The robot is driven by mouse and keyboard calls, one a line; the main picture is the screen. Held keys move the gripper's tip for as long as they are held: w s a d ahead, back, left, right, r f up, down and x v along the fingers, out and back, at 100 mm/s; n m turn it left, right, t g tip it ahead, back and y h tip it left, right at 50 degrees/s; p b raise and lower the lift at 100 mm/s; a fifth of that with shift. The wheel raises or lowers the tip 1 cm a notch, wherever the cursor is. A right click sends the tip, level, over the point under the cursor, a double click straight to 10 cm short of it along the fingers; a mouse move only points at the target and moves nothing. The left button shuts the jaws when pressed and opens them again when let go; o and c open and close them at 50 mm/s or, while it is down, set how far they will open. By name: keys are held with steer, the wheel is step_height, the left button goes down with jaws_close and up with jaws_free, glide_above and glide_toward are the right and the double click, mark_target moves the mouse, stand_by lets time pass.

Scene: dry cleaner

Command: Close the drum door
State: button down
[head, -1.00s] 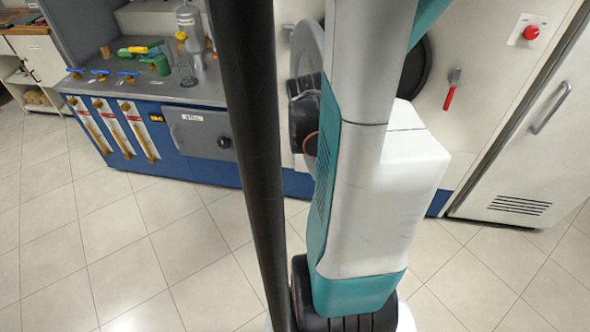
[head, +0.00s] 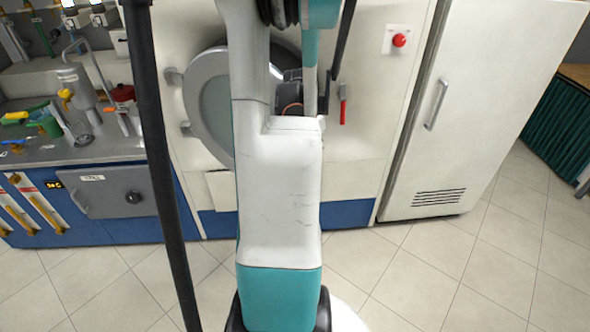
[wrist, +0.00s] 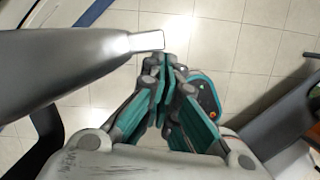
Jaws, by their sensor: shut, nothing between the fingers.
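The drum door (head: 207,100) is a round grey ring with a pane, on the white machine front in the head view. It hangs on hinges at its left and stands open; my arm covers its right side and most of the drum opening. In the wrist view my gripper (wrist: 165,72) has its teal fingers together, with nothing between them. A smooth grey form (wrist: 80,68) with a bright end lies just left of the fingertips. I cannot tell whether it is the door's edge or whether the fingers touch it. The gripper is hidden in the head view.
A red lever (head: 343,110) and a red button (head: 399,40) are right of the drum. A white cabinet (head: 450,120) stands farther right. A steel counter (head: 100,150) with bottles and taps is at the left. The tiled floor (head: 480,270) is clear at the right.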

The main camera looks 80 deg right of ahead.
steer(key=s+d, duration=0.2)
steer(key=d, duration=1.1)
steer(key=s+d+n, duration=0.1)
steer(key=d, duration=1.3)
steer(key=shift+s+n, duration=0.3)
steer(key=shift+s, duration=0.1)
steer(key=shift+w+a, duration=0.1)
steer(key=shift+a, duration=0.05)
